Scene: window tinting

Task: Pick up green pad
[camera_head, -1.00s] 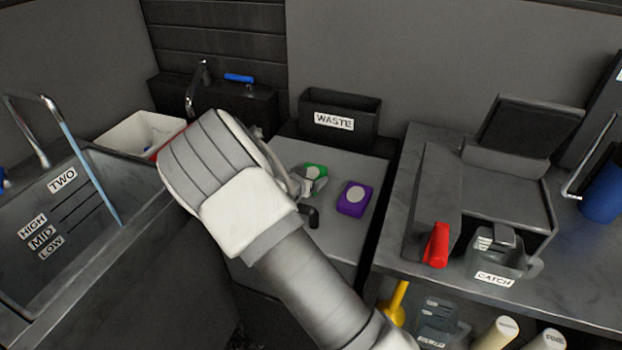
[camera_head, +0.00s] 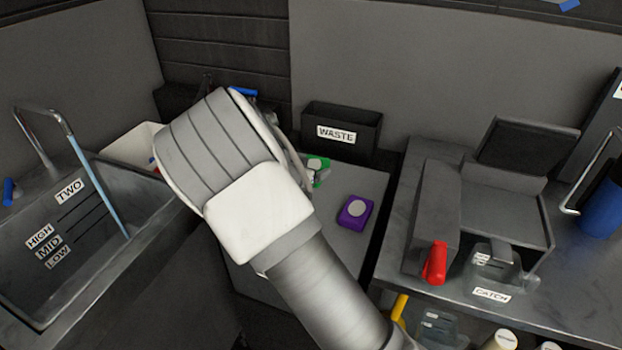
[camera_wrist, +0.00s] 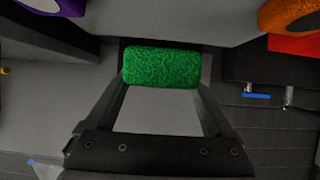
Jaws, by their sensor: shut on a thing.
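The green pad (camera_wrist: 162,68) is between the two fingertips of my gripper (camera_wrist: 160,78) in the wrist view, with its fuzzy green face showing. My gripper is shut on it. In the head view the green pad (camera_head: 322,172) shows in part beyond my wrist, near the front of the waste bin, with a pale patch on top. My arm hides most of the gripper there. Whether the pad is clear of the counter cannot be told.
A purple pad (camera_head: 355,212) with a pale round top lies on the grey counter (camera_head: 345,255). A black WASTE bin (camera_head: 341,135) stands behind. A sink basin (camera_head: 60,235) is at left. A machine with a red lever (camera_head: 435,263) and a CATCH jug (camera_head: 492,268) are at right.

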